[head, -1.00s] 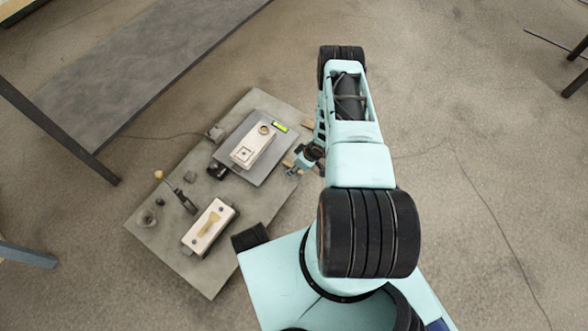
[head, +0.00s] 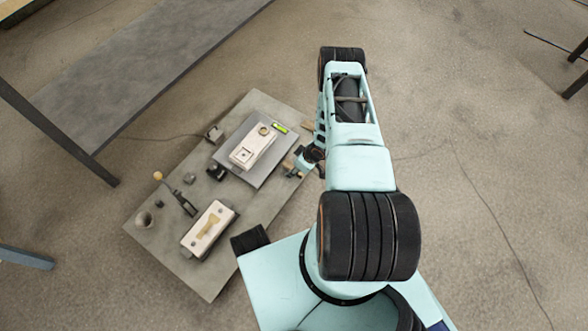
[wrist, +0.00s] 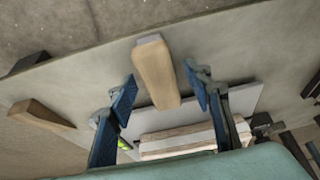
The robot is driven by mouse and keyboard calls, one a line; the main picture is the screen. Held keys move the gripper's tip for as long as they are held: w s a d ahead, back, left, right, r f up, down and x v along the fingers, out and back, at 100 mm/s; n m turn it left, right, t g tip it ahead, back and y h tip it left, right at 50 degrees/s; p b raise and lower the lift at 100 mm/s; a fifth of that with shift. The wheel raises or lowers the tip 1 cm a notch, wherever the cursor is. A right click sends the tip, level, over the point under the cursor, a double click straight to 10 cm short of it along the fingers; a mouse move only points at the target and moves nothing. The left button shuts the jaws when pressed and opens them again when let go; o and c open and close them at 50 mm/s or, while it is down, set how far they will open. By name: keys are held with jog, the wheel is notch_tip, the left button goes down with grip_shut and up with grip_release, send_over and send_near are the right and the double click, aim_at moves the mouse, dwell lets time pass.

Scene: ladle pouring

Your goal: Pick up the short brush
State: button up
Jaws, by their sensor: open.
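A short wooden block-like handle with a pale grey end, which looks like the short brush (wrist: 157,75), lies on the grey table board. In the wrist view it lies between the two blue fingers of my gripper (wrist: 161,80), with a gap on both sides. My gripper is open and holds nothing. In the head view my gripper (head: 306,158) is at the board's right edge, partly hidden by my arm. A small tan piece (head: 287,165) shows just left of it there; I cannot tell whether it is the same brush.
Another wooden handle (wrist: 40,114) lies to the left in the wrist view. A grey plate (head: 262,177) bears a whitish box (head: 247,153). A second box (head: 208,230), a dark-handled tool (head: 185,205) and a small cup (head: 143,219) stand on the board (head: 205,280).

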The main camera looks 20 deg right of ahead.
jog(key=shift+c, duration=0.2)
grip_shut()
dwell(0.3)
jog(key=shift+r+p, duration=0.15)
jog(key=shift+p, duration=0.2)
